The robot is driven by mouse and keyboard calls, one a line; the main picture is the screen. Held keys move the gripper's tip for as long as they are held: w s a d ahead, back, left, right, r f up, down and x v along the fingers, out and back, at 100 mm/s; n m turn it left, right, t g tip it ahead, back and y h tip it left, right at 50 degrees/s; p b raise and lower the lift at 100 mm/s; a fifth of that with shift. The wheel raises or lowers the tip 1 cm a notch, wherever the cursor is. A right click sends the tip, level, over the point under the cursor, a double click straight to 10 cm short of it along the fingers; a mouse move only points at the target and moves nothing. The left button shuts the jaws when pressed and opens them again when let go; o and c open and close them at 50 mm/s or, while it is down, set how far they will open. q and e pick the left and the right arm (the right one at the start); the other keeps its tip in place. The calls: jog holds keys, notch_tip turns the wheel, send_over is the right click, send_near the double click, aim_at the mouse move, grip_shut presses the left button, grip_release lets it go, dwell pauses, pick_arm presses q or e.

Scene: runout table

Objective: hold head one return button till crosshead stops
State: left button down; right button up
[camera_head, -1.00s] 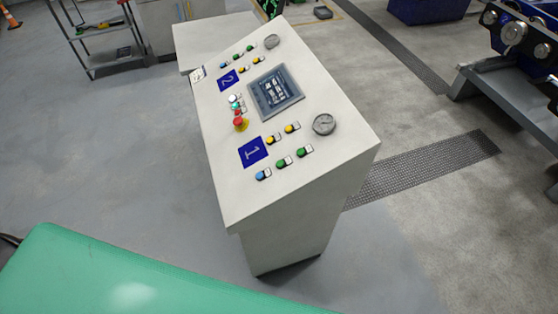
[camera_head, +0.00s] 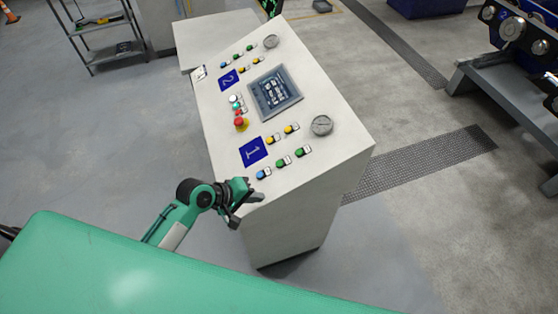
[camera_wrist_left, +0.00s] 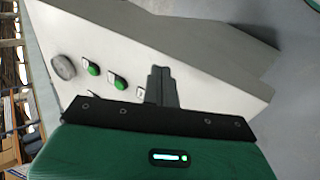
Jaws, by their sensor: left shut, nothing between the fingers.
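The sloped pale console (camera_head: 300,185) carries a blue plate marked 1 (camera_head: 254,152). Beside that plate are a blue button (camera_head: 262,174), two green buttons (camera_head: 291,158) and two yellow buttons (camera_head: 280,135); their small labels are unreadable. My left gripper (camera_head: 252,196) is shut and empty at the console's near edge, just below the blue button in the picture. In the left wrist view, its closed fingers (camera_wrist_left: 160,86) stand over the panel beside the green buttons (camera_wrist_left: 106,76). The blue button does not show there. I cannot tell whether the fingertips touch the panel. My right gripper is out of view.
The console also has a screen (camera_head: 275,93), a red emergency button (camera_head: 239,122), a gauge (camera_head: 321,125) and a plate marked 2 (camera_head: 229,80). Blue machinery (camera_head: 515,35) stands at the upper right. The crosshead cannot be made out. Grey floor is open at left.

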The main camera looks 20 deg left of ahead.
aim_at(280, 163)
pick_arm(q)
jog(key=w+a+r+n+t+h, duration=0.2)
jog(key=w+r+n+h, duration=0.1)
jog(key=w+r+n, duration=0.6)
jog(key=shift+w+r+t+h, duration=0.3)
jog(key=shift+w+r+h, duration=0.15)
jog(key=shift+r, duration=0.3)
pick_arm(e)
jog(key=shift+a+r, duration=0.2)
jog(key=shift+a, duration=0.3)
pick_arm(q)
jog(key=shift+f, duration=0.1)
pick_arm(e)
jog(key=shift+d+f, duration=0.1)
